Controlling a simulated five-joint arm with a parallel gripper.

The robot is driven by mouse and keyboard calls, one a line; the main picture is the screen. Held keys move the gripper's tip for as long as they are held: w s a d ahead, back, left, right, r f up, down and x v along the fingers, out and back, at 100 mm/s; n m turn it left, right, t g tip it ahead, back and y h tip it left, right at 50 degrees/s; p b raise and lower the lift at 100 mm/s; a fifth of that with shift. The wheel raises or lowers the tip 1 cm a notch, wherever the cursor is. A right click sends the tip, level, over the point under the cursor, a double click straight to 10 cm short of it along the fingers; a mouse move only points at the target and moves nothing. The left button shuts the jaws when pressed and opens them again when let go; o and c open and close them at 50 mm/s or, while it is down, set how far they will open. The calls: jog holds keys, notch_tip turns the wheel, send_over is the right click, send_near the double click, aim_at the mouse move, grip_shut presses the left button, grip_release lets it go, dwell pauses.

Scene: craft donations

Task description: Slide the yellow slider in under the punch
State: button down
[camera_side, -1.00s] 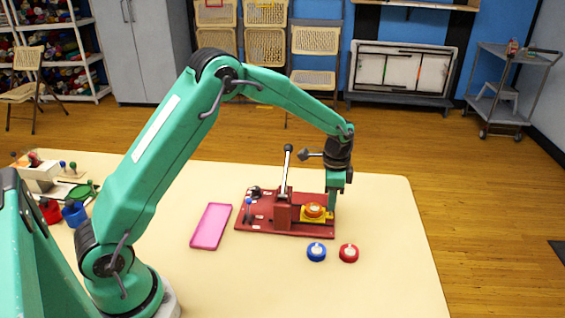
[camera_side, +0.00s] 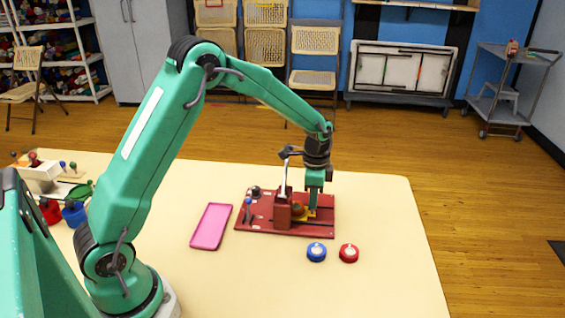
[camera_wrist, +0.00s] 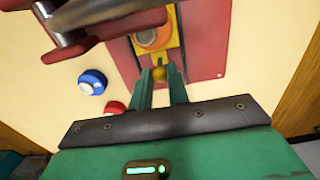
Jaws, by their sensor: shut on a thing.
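The yellow slider (camera_side: 311,213) lies on the dark red base board (camera_side: 270,232), with an orange round piece (camera_side: 298,208) on top. My gripper (camera_wrist: 160,76) is shut on this knob, one finger on each side. The punch (camera_side: 283,211) is a red block with an upright lever, just left of the orange piece.
A blue disc (camera_side: 316,252) and a red disc (camera_side: 348,253) lie in front of the board. A pink tray (camera_side: 211,227) is to its left. Small coloured items stand at the table's far left. The table's right side is clear.

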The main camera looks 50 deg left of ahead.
jog(key=shift+s+a, duration=1.05)
jog(key=shift+a, duration=0.05)
jog(key=c, duration=1.4)
grip_release()
jog(key=shift+c, duration=0.2)
jog(key=shift+r, duration=0.1)
notch_tip(320, 180, up, 7)
jog(key=shift+r, duration=0.15)
